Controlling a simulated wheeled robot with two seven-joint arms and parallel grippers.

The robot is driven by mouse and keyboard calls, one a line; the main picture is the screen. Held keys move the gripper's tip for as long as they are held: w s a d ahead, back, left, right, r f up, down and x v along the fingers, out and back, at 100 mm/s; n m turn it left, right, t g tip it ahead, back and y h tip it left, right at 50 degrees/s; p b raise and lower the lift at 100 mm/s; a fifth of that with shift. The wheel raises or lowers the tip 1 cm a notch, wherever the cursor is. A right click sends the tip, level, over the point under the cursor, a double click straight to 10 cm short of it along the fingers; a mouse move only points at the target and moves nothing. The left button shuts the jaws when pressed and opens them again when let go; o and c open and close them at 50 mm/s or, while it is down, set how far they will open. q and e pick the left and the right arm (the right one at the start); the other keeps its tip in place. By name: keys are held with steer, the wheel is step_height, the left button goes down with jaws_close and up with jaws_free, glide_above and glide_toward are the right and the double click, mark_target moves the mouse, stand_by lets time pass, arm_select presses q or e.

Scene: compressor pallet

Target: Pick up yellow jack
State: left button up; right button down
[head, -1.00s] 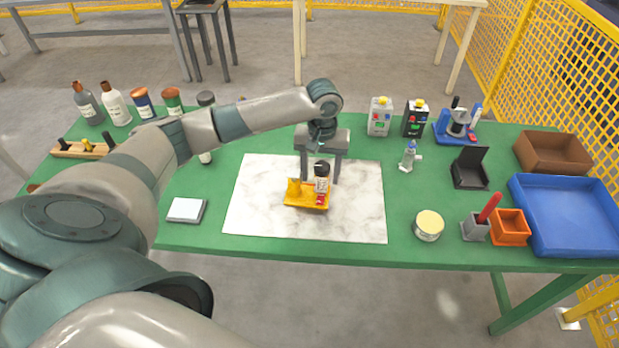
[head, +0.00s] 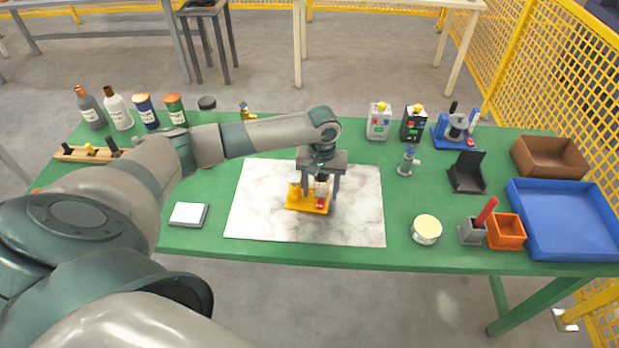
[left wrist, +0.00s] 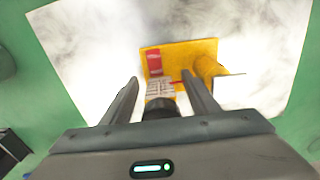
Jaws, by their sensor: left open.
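A yellow piece (head: 297,203) with a flat base and an upright part sits on the white marble-look mat (head: 262,215); I take it for the yellow jack. A small bottle (head: 321,187) with a black cap, a pale label and a red patch by its foot stands on its base. My left gripper (head: 321,192) is open and points down over the bottle. In the left wrist view its fingers (left wrist: 160,82) lie either side of the bottle (left wrist: 160,90), with the yellow piece (left wrist: 203,52) beyond. Whether the fingers touch anything I cannot tell.
A round tin (head: 426,230), a grey holder with a red handle (head: 474,232), an orange bin (head: 506,231) and a blue tray (head: 570,220) stand on the right. Bottles and jars line the back left. A white pad (head: 188,214) lies left of the mat.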

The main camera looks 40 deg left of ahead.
mark_target(321, 175)
arm_select(q)
jaws_close()
steer(key=shift+r, duration=0.1)
steer(key=shift+w+r+b, duration=0.1)
steer(key=shift+r+b, duration=0.3)
steer(key=shift+r, duration=0.35)
step_height(321, 175, up, 2)
steer(key=shift+r+b, duration=0.25)
steer(key=shift+b, duration=0.25)
steer(key=s+d+r+b, duration=0.2)
steer(key=d+r, duration=0.5)
steer(key=d, duration=0.4)
steer(key=shift+s, duration=0.7)
steer(key=shift+d, duration=0.1)
